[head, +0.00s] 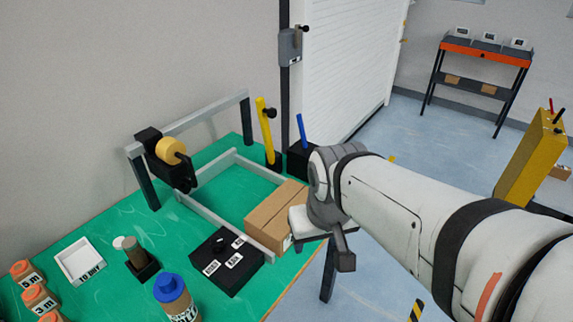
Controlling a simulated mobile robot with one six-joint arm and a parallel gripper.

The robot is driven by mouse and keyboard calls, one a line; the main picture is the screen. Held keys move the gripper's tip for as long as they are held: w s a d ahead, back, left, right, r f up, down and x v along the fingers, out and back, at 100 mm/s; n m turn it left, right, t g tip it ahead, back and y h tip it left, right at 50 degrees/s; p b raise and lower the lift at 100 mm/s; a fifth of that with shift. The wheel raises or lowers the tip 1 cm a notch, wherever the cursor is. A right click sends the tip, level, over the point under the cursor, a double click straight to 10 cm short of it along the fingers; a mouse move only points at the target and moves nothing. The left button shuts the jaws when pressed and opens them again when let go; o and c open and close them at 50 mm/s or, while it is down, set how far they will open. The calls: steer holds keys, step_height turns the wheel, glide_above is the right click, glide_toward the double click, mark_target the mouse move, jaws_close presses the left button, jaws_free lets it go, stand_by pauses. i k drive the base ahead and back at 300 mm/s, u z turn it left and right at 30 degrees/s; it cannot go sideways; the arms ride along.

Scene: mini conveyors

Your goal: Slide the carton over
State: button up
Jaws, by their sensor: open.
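A brown cardboard carton (273,212) lies on the green bench at the right end of two low metal rails, near the bench's right edge.
A black labelled box (222,262), a blue-capped bottle (172,292) and a white tray (80,262) are in front. Yellow and blue upright tools stand behind the carton.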

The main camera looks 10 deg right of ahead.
mark_target(267, 224)
steer(key=u, duration=1.75)
steer(key=k, duration=1.15)
steer(key=z, duration=1.45)
steer(key=i, duration=1)
steer(key=z, duration=0.1)
